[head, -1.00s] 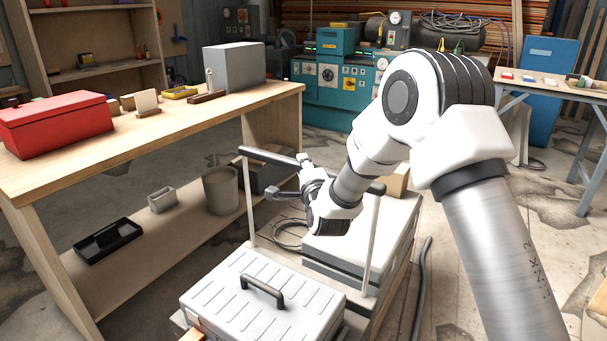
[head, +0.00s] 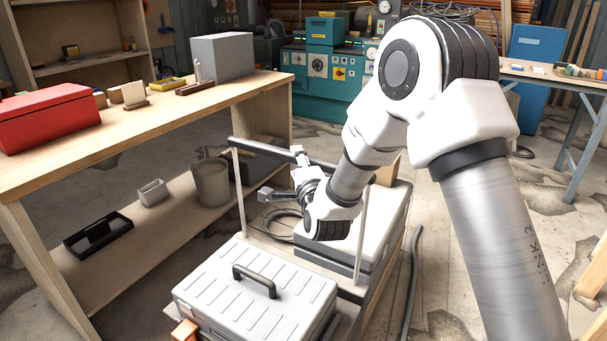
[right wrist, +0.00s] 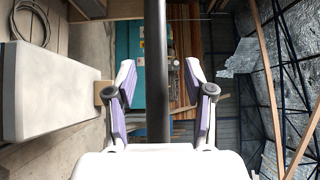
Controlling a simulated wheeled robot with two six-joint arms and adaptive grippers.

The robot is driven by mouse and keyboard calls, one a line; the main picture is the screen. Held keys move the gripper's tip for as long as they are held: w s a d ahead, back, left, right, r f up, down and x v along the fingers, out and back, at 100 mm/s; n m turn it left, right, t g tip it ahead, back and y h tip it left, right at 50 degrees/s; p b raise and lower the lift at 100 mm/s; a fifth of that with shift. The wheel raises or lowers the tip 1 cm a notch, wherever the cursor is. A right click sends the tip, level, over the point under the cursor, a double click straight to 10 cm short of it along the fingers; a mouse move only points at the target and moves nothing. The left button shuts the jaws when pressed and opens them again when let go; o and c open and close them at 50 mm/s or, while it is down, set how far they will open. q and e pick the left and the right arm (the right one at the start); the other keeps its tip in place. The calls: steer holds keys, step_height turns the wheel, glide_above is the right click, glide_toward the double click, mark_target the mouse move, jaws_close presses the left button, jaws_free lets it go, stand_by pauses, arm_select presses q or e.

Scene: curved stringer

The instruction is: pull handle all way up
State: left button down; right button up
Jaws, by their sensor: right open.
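The handle is a dark crossbar (head: 262,149) on two pale upright posts, a left one (head: 239,195) and a right one (head: 360,240), rising from a low cart. My right gripper (head: 282,174) is open beside the crossbar, between the posts. In the right wrist view the crossbar (right wrist: 157,75) runs lengthwise between the two spread fingers of my right gripper (right wrist: 161,85), with a gap on each side. Part of the crossbar's right half is hidden behind my arm in the head view. My left gripper is not in view.
A grey ribbed case (head: 255,300) with a black grip sits at the front of the cart. A pale box (head: 325,250) lies behind it. A wooden workbench (head: 150,125) with a red toolbox (head: 45,118) stands to the left. A dark hose (head: 411,285) lies on the floor at right.

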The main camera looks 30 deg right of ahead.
steer(key=v, duration=0.7)
steer(key=shift+s, duration=0.15)
